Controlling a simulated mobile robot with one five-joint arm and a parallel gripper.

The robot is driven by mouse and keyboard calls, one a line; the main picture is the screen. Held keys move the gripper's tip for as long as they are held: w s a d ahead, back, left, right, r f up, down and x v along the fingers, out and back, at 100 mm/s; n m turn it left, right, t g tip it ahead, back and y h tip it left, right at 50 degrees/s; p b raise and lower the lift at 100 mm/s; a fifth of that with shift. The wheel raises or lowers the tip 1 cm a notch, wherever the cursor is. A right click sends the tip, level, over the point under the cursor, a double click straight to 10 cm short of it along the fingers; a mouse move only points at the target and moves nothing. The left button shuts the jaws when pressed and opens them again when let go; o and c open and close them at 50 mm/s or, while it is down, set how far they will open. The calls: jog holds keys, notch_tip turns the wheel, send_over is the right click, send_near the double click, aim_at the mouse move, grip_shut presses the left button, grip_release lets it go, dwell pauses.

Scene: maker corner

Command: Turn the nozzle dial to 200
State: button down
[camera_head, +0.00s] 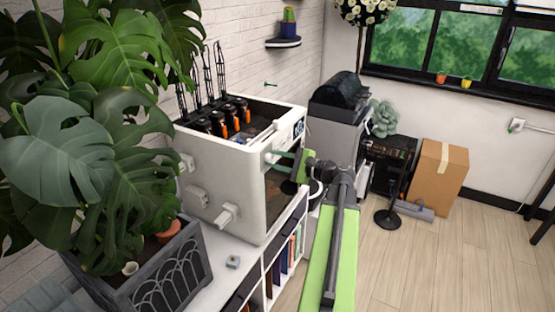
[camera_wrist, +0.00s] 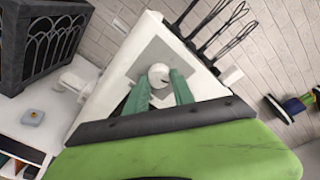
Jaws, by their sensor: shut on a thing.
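The white machine (camera_head: 225,185) stands on a white shelf unit, with an open top holding several black and orange parts. In the wrist view its front panel (camera_wrist: 125,82) is tilted and carries a round white nozzle dial (camera_wrist: 159,76) with a short dark mark. My gripper (camera_wrist: 160,88) has its two green fingers on either side of the dial, shut on it. In the head view my gripper (camera_head: 284,168) reaches the machine's front from the right, and the dial is hidden there. I cannot read any numbers around the dial.
A large leafy plant in a dark planter (camera_head: 165,270) stands at the left. A small grey block (camera_head: 233,262) lies on the shelf top (camera_head: 215,290). A cardboard box (camera_head: 437,178) and a black stand base (camera_head: 388,219) are on the floor at right. The wooden floor at front right is clear.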

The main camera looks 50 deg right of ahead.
jog(key=shift+a, duration=0.1)
jog(key=c, duration=1.1)
grip_release()
jog(key=shift+s+r, duration=0.1)
jog(key=shift+s, duration=0.3)
jog(key=p+v, duration=0.1)
jog(key=v, duration=1.5)
jog(key=shift+s+p, duration=0.3)
